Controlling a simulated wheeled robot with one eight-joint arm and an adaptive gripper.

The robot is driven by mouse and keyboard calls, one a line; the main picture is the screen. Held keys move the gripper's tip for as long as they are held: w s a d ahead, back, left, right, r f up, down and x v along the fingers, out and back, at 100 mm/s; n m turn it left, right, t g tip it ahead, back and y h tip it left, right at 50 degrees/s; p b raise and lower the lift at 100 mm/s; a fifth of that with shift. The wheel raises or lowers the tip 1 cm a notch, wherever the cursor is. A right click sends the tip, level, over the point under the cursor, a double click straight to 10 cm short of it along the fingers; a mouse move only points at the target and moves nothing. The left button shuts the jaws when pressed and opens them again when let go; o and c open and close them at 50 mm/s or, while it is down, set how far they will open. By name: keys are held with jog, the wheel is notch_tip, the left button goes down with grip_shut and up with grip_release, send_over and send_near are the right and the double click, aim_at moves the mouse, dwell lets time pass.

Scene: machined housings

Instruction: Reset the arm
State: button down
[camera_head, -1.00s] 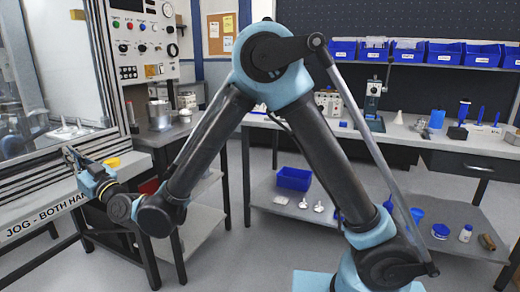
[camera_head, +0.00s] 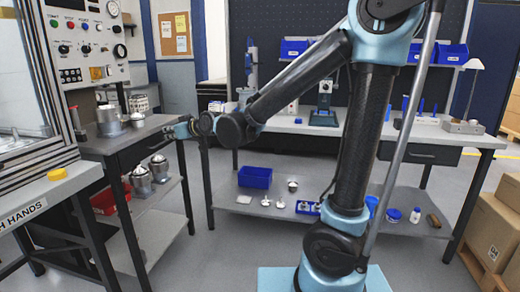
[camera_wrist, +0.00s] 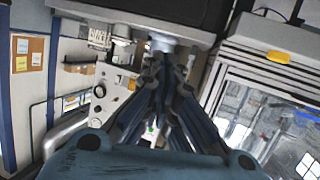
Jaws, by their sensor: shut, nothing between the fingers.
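My arm stands in the middle of the head view, with its forearm reaching left from a raised elbow. My gripper (camera_head: 172,131) is at the end of it, small, by the right end of the dark-topped side bench (camera_head: 125,137). In the wrist view the blue fingers (camera_wrist: 163,62) are together, with nothing between them. My gripper holds nothing, and no object is seen touching it. The fingertips are too small in the head view to show detail.
A machine enclosure with a yellow button (camera_head: 57,174) stands at left. Metal housings (camera_head: 159,168) sit on the side bench's lower shelf, near a red bin (camera_head: 108,201). A blue bin (camera_head: 255,177) is on the back bench's lower shelf. Cardboard boxes (camera_head: 489,222) stand at right.

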jog(key=s+d+f+m+g+h, duration=0.1)
jog(key=d+f+m+h, duration=0.3)
jog(key=d, duration=1.2)
jog(key=d+f+m+h, duration=0.1)
jog(key=d+f+h, duration=0.4)
jog(key=d, duration=1.1)
jog(key=s+d+f+m+g+h, duration=0.1)
jog(key=s+d+f+m, duration=0.1)
jog(key=s+d+f, duration=0.2)
jog(key=s+d+f+m+g+h, duration=0.1)
jog(key=s+d+f, duration=0.3)
jog(key=s+d, duration=0.4)
jog(key=s+d+f+m+g+h, duration=0.1)
jog(key=s+d+f+m+g, duration=0.1)
jog(key=s+d, duration=0.5)
notch_tip(320, 180, down, 2)
jog(key=shift+d+m+g, duration=0.4)
jog(key=shift+d+m, duration=0.5)
jog(key=shift+d, duration=0.05)
jog(key=shift+d, duration=0.1)
